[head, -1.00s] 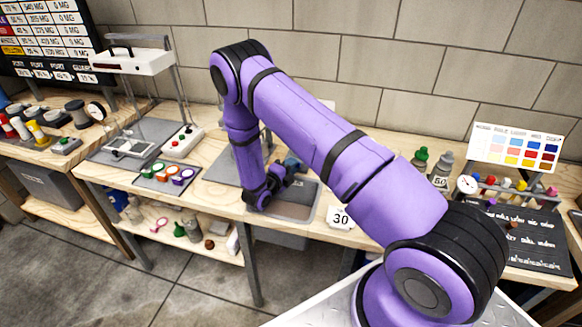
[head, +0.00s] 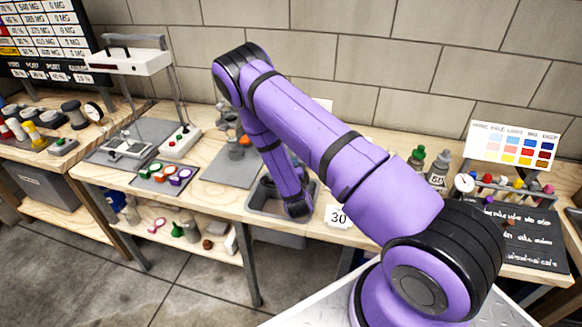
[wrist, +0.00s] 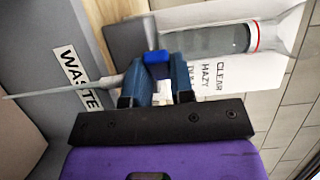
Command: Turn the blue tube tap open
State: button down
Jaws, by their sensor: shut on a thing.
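In the wrist view a clear tube (wrist: 212,40) with grey contents and a red ring lies across the top. A thin pale tip (wrist: 60,91) runs from it to the left. The blue tap (wrist: 157,57) is between the tube and the tip. My gripper (wrist: 160,72) is shut on the blue tap, with one blue finger on each side of it. In the head view my arm hides the fingers and the tap.
A bin marked WASTE (wrist: 75,72) is beside the tip. A card reading CLEAR, HAZY (wrist: 213,76) is behind the tube. Bottles (head: 440,165) stand farther right.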

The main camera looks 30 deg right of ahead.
jog(key=shift+d+n+t+y, duration=0.1)
jog(key=shift+n+t+y, duration=0.3)
jog(key=shift+n+y, duration=0.5)
jog(key=shift+y, duration=0.5)
jog(key=c, duration=1)
grip_release()
jog(key=shift+v, duration=5.4)
jog(key=shift+f, duration=0.1)
